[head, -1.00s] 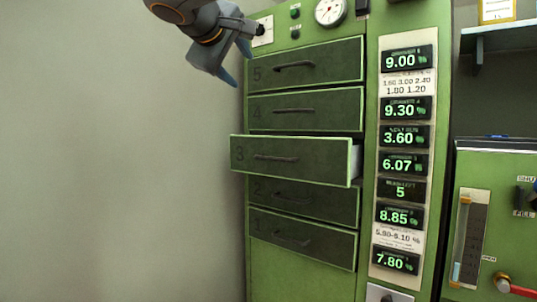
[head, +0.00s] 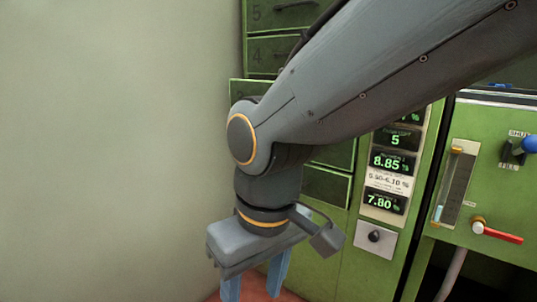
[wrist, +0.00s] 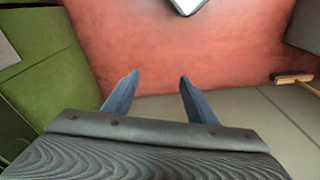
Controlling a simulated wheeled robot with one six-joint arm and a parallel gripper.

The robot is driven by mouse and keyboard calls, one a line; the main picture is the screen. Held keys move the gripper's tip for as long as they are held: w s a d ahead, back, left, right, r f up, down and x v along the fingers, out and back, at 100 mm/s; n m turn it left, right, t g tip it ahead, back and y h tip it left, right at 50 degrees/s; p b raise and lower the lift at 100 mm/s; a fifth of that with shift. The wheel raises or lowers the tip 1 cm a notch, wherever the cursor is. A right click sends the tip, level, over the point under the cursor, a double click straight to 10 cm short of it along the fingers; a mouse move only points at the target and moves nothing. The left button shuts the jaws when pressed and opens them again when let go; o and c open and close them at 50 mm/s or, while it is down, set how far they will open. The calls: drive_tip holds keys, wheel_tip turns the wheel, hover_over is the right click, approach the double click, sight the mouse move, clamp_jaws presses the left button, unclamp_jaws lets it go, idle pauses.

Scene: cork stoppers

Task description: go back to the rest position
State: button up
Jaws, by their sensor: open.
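My gripper (head: 254,286) hangs low in front of the green drawer cabinet (head: 340,245), with its blue fingers pointing down. In the wrist view my gripper (wrist: 155,85) is open, with a clear gap between the two fingers and nothing held. My arm crosses the head view from the upper right and hides much of the drawers and displays.
Drawer 5 (head: 283,14) and drawer 4 (head: 270,52) show behind my arm. A green panel with a red-handled valve (head: 497,233) stands at the right. The wrist view shows a reddish floor (wrist: 160,50) and a wooden-headed brush (wrist: 291,78). The left side is bare wall.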

drive_tip(key=s+f+m+g, duration=0.1)
drive_tip(key=s+f, duration=0.1)
drive_tip(key=s, duration=0.2)
drive_tip(key=d+r+m+p, duration=0.3)
drive_tip(key=d+r+p, duration=0.7)
drive_tip(key=r+p, duration=0.4)
drive_tip(key=d+r+m+h+p, duration=0.1)
drive_tip(key=d+r+m+p, duration=0.2)
drive_tip(key=d+r+p, duration=0.8)
wheel_tip(320, 180, up, 4)
drive_tip(key=p, duration=1.3)
drive_tip(key=shift+d+m, duration=0.2)
drive_tip(key=shift+m, duration=0.1)
